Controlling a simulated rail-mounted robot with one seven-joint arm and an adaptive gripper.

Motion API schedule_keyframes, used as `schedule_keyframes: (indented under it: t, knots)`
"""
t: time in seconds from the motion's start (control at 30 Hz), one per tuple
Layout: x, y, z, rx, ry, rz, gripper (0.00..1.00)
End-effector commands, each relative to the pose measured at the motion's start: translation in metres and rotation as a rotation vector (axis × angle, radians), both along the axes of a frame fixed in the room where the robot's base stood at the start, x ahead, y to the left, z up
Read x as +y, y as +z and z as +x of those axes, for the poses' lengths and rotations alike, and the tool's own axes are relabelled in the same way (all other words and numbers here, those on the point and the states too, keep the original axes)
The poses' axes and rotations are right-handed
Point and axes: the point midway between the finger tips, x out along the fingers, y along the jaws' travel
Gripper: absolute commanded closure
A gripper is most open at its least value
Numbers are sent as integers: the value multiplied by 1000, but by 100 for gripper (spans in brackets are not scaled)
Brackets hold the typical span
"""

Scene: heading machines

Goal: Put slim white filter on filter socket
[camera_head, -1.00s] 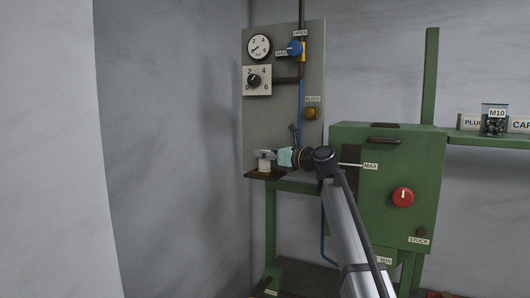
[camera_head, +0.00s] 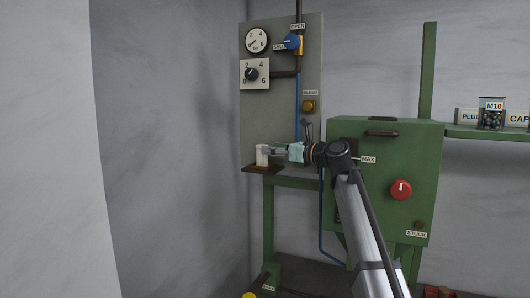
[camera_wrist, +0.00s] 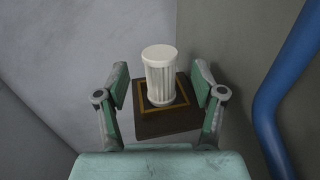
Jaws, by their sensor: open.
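The slim white filter (camera_wrist: 160,76) is a ribbed white cylinder. It stands upright on a small dark brown base with a yellow-edged square, which looks like the filter socket (camera_wrist: 165,124). In the head view, the filter (camera_head: 262,155) stands on the dark shelf (camera_head: 258,170) at the foot of the grey panel. My gripper (camera_wrist: 163,92) is open, with one finger on each side of the filter in the wrist view and gaps between. In the head view my gripper (camera_head: 273,151) lies just right of the filter. The filter's seating underneath is hidden.
A blue pipe (camera_wrist: 289,90) runs close on the right in the wrist view. The grey panel (camera_head: 281,105) carries gauges and a blue valve handle (camera_head: 292,42). A green machine cabinet (camera_head: 385,170) with a red knob stands right of the panel. The wall is on the left.

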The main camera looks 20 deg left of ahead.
Motion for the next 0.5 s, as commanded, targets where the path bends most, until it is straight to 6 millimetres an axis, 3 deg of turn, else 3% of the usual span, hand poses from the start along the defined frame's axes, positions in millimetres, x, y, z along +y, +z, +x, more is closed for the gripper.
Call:
schedule_keyframes:
  t: [0.2,0.5]
  knots:
    - [-42,-3,-12,-1,-1,1,32]
    - [-68,-1,-19,0,0,0,32]
